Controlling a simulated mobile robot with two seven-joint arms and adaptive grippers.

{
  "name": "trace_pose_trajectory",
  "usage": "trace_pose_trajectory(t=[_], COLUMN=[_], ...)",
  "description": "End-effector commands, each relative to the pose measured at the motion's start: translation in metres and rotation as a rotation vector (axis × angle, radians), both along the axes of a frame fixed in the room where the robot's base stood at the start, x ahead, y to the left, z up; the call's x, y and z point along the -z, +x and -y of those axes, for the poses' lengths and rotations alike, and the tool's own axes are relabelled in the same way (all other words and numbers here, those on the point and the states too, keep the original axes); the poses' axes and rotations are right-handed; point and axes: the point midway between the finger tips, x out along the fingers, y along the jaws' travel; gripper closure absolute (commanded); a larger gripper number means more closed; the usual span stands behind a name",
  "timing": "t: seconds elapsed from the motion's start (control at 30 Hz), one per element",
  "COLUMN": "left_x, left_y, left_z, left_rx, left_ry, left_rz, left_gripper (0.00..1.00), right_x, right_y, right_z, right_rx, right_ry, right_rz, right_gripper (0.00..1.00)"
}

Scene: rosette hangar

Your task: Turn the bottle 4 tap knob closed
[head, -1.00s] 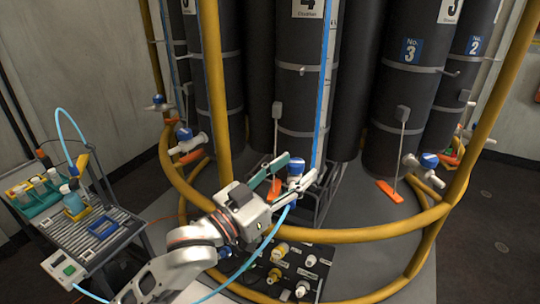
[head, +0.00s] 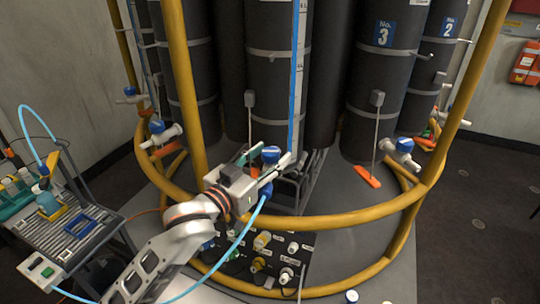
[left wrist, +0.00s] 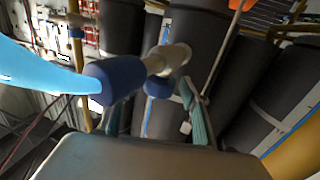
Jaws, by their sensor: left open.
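The bottle 4 tap shows its blue knob (head: 271,154) at the front of the dark middle cylinder (head: 275,85). My left gripper (head: 266,163) is open at this tap, with green-padded fingers on either side of the knob in the head view. In the left wrist view, the white tap body (left wrist: 168,59), a large blue cylindrical part (left wrist: 115,80) and a smaller blue part (left wrist: 158,87) show beyond and between the spread fingers of the left gripper (left wrist: 152,114). I cannot tell whether the fingers touch the knob. My right gripper is not in view.
A yellow rail (head: 330,220) rings the cylinders, with an upright post (head: 183,90) left of my arm. A light-blue hose (head: 245,230) runs beside my arm. A black panel of fittings (head: 262,258) lies below. A cart (head: 75,240) stands left.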

Motion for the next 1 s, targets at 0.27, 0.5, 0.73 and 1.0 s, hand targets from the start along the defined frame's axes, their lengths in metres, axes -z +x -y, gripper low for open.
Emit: trace_pose_trajectory(t=[0.27,0.5,0.73,1.0], left_x=[0.0,0.0,-0.001,-0.002], left_y=[0.004,0.004,0.004,0.003], left_z=[0.003,0.003,0.004,0.004], left_rx=[0.001,0.001,0.023,0.121], left_ry=[-0.001,-0.001,0.005,0.004], left_rz=[0.001,0.001,0.003,0.003], left_gripper=[0.53,0.93,0.93,0.93], right_x=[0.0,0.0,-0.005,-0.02], right_y=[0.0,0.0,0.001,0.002], right_z=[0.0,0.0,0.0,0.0], right_rx=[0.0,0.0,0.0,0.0], right_ry=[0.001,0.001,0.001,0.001], right_rz=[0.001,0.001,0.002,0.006], right_gripper=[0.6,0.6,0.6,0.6])
